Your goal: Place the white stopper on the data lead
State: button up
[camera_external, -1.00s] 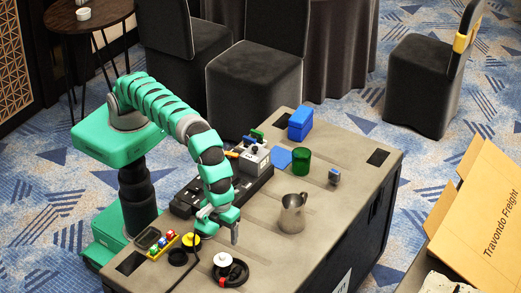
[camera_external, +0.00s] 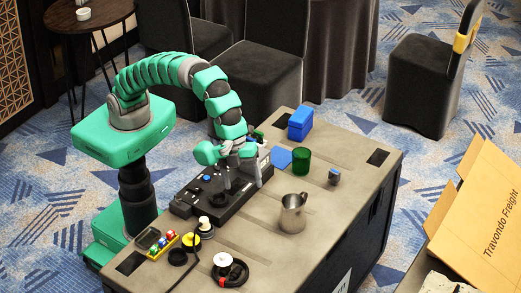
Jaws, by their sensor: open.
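A white round piece (camera_external: 222,259), which looks like the white stopper, stands at the near end of the case top. A black coiled lead with a red band (camera_external: 236,271), which looks like the data lead, lies against its right side; I cannot tell whether the piece rests on the coil or beside it. Another small white-topped piece (camera_external: 204,222) stands farther back, on or by something dark. My gripper (camera_external: 243,184) is open, fingers pointing down, over the black panel, well behind both white pieces. I see nothing between its fingers.
A black panel (camera_external: 205,193) lies below my gripper. A metal mug (camera_external: 292,213), green cup (camera_external: 301,160) and blue box (camera_external: 300,123) stand rightward.

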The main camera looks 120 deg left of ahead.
jog(key=s+a+r+n+t, duration=0.35)
jog(key=a+r, duration=0.35)
jog(key=r, duration=0.6)
jog(key=s+a+r+n+t, duration=0.35)
jog(key=a+r, duration=0.45)
jog(key=r, duration=0.5)
jog(key=s+a+r+n+t, duration=0.2)
jog(key=s+a+r, duration=0.3)
jog(key=s+r, duration=0.3)
jog(key=s+a+r+n+t+y, duration=0.1)
jog(key=s+a+r+n+t, duration=0.2)
jog(key=s+r, duration=0.4)
jog(key=s+a+n, duration=0.1)
jog(key=s+a, duration=0.1)
jog(key=s, duration=0.2)
jog(key=shift+r+n, duration=0.35)
jog(key=shift+n, duration=0.05)
